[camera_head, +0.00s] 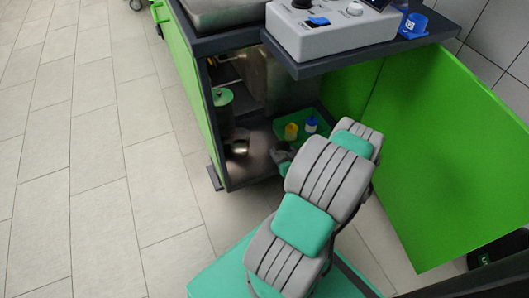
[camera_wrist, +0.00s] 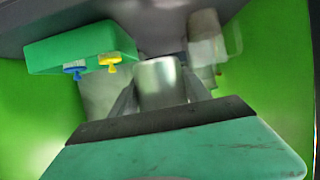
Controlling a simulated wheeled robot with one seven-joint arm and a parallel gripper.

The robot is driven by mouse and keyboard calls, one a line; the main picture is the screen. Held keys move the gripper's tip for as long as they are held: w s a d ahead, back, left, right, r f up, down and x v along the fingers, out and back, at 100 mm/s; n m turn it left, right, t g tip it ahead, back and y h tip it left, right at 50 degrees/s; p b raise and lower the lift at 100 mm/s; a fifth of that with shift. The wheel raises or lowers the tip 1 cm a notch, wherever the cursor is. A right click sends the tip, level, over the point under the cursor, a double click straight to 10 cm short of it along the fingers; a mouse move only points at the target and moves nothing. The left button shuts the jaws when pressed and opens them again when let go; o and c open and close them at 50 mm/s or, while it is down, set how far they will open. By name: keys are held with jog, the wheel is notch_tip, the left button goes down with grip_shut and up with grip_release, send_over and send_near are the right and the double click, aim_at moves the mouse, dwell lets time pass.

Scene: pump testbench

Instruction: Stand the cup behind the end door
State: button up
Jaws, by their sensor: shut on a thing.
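A plain metal cup (camera_wrist: 160,82) stands out between my two fingers in the wrist view. My gripper (camera_wrist: 160,95) is shut on it. In the head view my gripper (camera_head: 282,154) reaches through the open end of the green bench cabinet, low over its floor. The held cup is too small and too covered by my arm there to make out clearly. The green end door (camera_head: 445,140) stands wide open on the right. The cabinet floor (camera_head: 258,168) is partly hidden by my arm.
A shiny metal object (camera_head: 238,148) and a green-topped container (camera_head: 222,97) are at left. A dark shelf with a control box (camera_head: 330,35) overhangs.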

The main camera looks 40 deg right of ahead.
jog(key=w+f+b, duration=0.1)
jog(key=w+f, duration=0.1)
jog(key=w+d+f+b, duration=0.1)
jog(key=w+f+b, duration=0.1)
jog(key=w, duration=0.1)
jog(key=w+d+f+b, duration=0.1)
jog(key=w+f, duration=0.2)
jog(key=shift+w+d+f, duration=0.1)
jog(key=shift+w, duration=0.05)
jog(key=f+b, duration=0.1)
jog(key=f, duration=0.1)
jog(key=f+b, duration=0.1)
jog(key=f, duration=0.1)
jog(key=shift+w+d, duration=0.15)
jog(key=shift+w, duration=0.25)
jog(key=shift+r, duration=0.15)
jog(key=o, duration=1.5)
jog(key=shift+f, duration=0.2)
jog(key=shift+r, duration=0.1)
